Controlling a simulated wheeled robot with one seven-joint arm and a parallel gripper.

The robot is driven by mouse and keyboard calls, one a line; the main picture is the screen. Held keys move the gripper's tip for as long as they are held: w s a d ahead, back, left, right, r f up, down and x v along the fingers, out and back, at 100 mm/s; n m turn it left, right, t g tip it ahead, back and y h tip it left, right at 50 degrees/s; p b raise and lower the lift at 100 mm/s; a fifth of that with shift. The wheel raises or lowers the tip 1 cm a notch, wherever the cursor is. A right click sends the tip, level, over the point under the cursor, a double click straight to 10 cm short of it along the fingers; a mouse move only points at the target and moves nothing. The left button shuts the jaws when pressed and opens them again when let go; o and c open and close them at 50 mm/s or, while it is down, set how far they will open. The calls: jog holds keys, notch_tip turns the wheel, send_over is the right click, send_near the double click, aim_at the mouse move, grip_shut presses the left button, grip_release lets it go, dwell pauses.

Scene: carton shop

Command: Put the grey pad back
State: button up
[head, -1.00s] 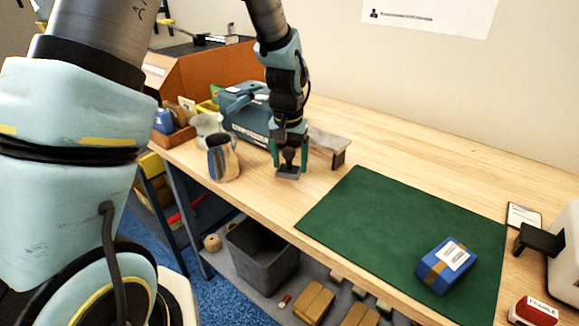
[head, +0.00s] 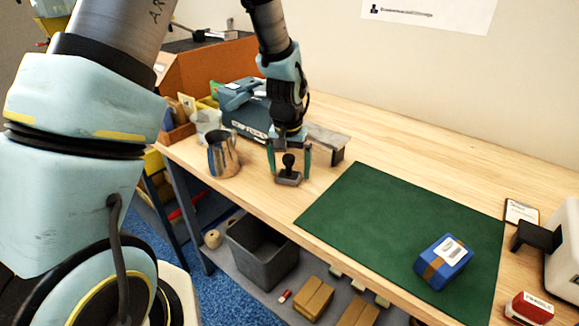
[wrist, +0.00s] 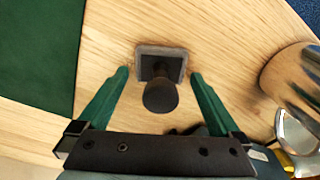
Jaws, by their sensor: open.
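The grey pad (head: 288,180), a small grey square base with a black knob handle, stands upright on the bare wood of the workbench, left of the green mat. My gripper (head: 289,163) is above it with its green fingers spread to either side of the knob, apart from it. In the wrist view the pad (wrist: 146,52) and its round knob lie between the open fingers of my gripper (wrist: 160,75), with a gap on both sides. Nothing is held.
A metal jug (head: 222,158) stands close on the left. A small grey bench-like stand (head: 328,139) is just behind right, with a blue-grey machine (head: 243,112) behind. The green mat (head: 385,215) bears a blue box (head: 443,263). The wood behind the mat is clear.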

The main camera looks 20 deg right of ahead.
aim_at(288, 157)
jog(key=shift+r, duration=0.1)
jog(key=r, duration=0.4)
jog(key=r+b, duration=0.1)
jog(key=r, duration=0.3)
jog(key=s+r+b, duration=0.1)
jog(key=r, duration=0.3)
jog(key=shift+a, duration=0.4)
jog(key=s+a+f+n, duration=0.1)
jog(key=s+a+n, duration=0.1)
jog(key=a, duration=1.3)
jog(key=s+a+f+n, duration=0.1)
jog(key=a+n, duration=0.3)
jog(key=a, duration=1.1)
jog(key=shift+s+f+n+t+y, duration=0.3)
jog(key=shift+s+f, duration=0.1)
jog(key=shift+f, duration=0.05)
